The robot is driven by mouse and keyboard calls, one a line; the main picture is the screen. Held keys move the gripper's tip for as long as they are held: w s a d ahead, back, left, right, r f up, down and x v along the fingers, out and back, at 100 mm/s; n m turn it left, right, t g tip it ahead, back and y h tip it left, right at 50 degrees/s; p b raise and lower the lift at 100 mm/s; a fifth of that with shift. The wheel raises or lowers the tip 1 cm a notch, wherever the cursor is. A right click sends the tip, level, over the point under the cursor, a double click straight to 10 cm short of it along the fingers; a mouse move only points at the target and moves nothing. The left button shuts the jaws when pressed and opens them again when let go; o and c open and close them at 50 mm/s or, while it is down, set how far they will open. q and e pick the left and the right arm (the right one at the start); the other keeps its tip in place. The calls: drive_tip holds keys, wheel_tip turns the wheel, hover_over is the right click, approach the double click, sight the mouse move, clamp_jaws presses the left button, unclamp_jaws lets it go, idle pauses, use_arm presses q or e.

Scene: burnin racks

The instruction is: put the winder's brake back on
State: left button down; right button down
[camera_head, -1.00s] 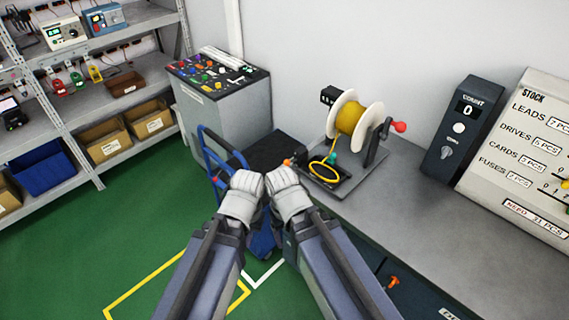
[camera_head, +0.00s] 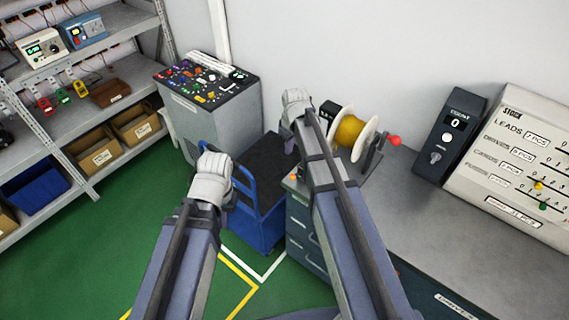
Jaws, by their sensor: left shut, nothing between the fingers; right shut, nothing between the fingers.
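The winder holds a spool of yellow wire (camera_head: 350,131) between white flanges on the bench, with a red knob (camera_head: 394,140) at its right. A small black box (camera_head: 329,109) stands at its left. The winder's base and the coil of yellow wire seen there before are hidden behind my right arm, so I cannot make out the brake. My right gripper (camera_head: 296,97) is shut and empty, raised just left of the winder and apart from the spool. My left gripper (camera_head: 214,165) is shut and empty, in front of the blue cart.
A blue cart (camera_head: 261,225) with a dark top stands left of the bench (camera_head: 440,230). A grey cabinet (camera_head: 215,119) with coloured parts on top stands behind. A counter box (camera_head: 450,135) and stock board (camera_head: 520,160) are at the right. The bench front is clear.

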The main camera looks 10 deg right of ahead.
idle(0.4)
drive_tip(key=b, duration=1.1)
hover_over(291, 176)
drive_tip(key=a, duration=0.1)
wheel_tip(291, 176, down, 11)
drive_tip(key=shift+w+d+f+b, duration=0.1)
drive_tip(key=shift+d+f+b, duration=0.05)
drive_tip(key=shift+f+b, duration=0.4)
drive_tip(key=shift+w+d+f+b, duration=0.1)
drive_tip(key=shift+d+f+b, duration=0.05)
drive_tip(key=shift+f+b, duration=0.3)
drive_tip(key=shift+s+d+f+b, duration=0.2)
drive_tip(key=shift+f+b, duration=0.1)
drive_tip(key=shift+b, duration=0.1)
